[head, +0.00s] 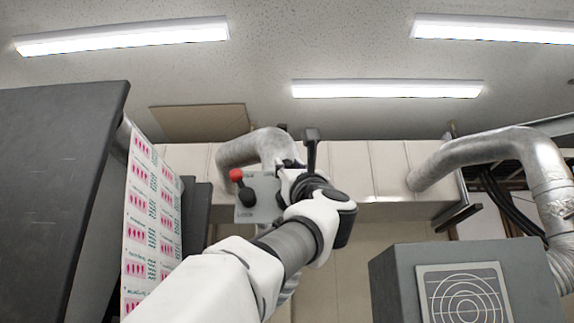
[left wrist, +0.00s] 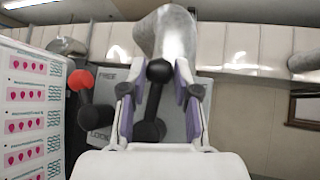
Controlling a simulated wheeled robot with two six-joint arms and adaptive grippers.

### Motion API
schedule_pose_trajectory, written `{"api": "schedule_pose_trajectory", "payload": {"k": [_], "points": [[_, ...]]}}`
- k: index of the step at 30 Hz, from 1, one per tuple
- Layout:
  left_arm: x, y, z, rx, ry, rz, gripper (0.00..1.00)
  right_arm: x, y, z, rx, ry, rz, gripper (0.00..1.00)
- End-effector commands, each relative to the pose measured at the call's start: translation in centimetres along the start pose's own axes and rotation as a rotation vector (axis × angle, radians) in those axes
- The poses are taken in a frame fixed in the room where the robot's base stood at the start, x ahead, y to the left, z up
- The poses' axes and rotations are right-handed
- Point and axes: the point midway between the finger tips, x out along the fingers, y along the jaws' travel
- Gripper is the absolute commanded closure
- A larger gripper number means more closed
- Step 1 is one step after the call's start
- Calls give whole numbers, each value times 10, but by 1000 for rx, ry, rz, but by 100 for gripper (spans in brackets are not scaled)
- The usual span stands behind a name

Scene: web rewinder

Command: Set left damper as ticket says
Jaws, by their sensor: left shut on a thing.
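A grey plate (head: 257,208) on the left silver duct (head: 240,152) bears a short lock lever with a red knob (head: 236,175). The plate also shows in the left wrist view (left wrist: 120,130), with FREE lettered at the top and LOCK at the bottom. The red knob (left wrist: 80,80) is up, beside FREE. My left gripper (head: 287,172) is at the plate's right side. In the left wrist view its fingers (left wrist: 158,82) are shut on the black damper handle (left wrist: 159,70), which points up from its dark hub (left wrist: 150,131). No ticket shows. My right gripper is out of view.
A printed web with pink marks (head: 150,225) runs beside a dark machine panel (head: 55,180) on the left.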

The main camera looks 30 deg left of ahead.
Motion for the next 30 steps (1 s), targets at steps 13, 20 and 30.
{"api": "schedule_pose_trajectory", "payload": {"k": [13,20,30], "points": [[0,-1,0,0,0,-5,100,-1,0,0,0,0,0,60],[0,-1,1,0,-1,-5,100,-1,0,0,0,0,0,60],[0,-1,1,0,-1,-4,44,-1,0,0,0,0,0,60]]}}
